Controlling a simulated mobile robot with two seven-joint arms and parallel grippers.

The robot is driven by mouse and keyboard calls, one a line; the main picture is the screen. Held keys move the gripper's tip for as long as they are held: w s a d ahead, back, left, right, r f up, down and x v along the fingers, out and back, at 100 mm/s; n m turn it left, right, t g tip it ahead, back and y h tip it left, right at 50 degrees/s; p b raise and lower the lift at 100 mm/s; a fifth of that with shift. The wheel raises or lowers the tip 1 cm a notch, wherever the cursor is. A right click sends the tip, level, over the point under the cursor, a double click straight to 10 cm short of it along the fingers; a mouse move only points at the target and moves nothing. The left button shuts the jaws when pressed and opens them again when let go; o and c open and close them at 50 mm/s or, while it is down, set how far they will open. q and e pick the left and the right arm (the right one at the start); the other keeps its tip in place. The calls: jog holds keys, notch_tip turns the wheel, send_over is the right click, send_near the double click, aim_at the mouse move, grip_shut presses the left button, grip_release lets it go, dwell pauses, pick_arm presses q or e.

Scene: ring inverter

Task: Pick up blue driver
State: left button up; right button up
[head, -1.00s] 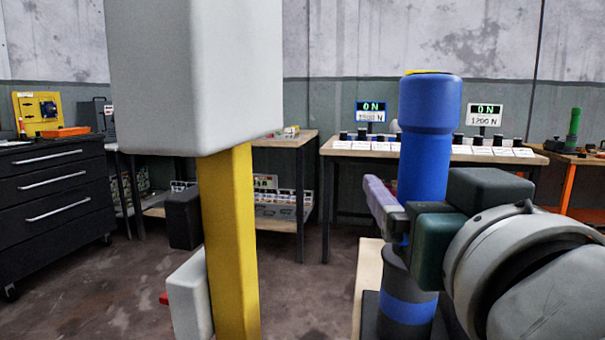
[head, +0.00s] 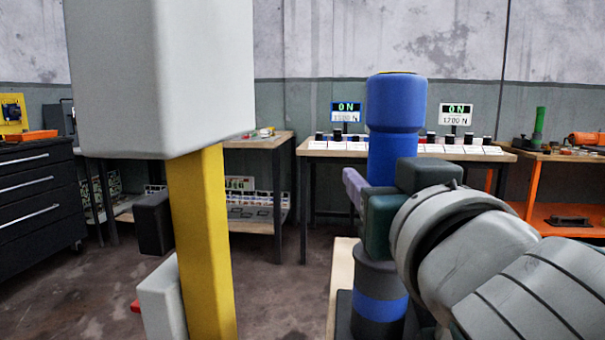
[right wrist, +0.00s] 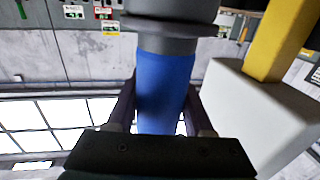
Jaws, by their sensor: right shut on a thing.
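The blue driver (head: 396,105) is a thick upright cylinder with a wider blue head, in the right half of the head view. My right gripper (head: 374,194) is shut around its narrower blue body, below the head. Below the jaws, a dark grey section with a blue band (head: 380,306) continues in line with the driver. In the right wrist view the blue body (right wrist: 164,88) passes between two dark purple fingers (right wrist: 163,112), with a grey collar beyond. Whether the driver's lower end touches its support is hidden. My left gripper is not in view.
A yellow post (head: 200,240) under a big pale grey box (head: 160,75) stands close on the left. A pale board (head: 341,275) lies under the driver. Behind are a bench (head: 315,152) with two lit displays, black drawers (head: 35,190) and an orange-legged bench (head: 530,190).

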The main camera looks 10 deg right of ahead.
grip_shut()
jog(key=shift+r, duration=0.2)
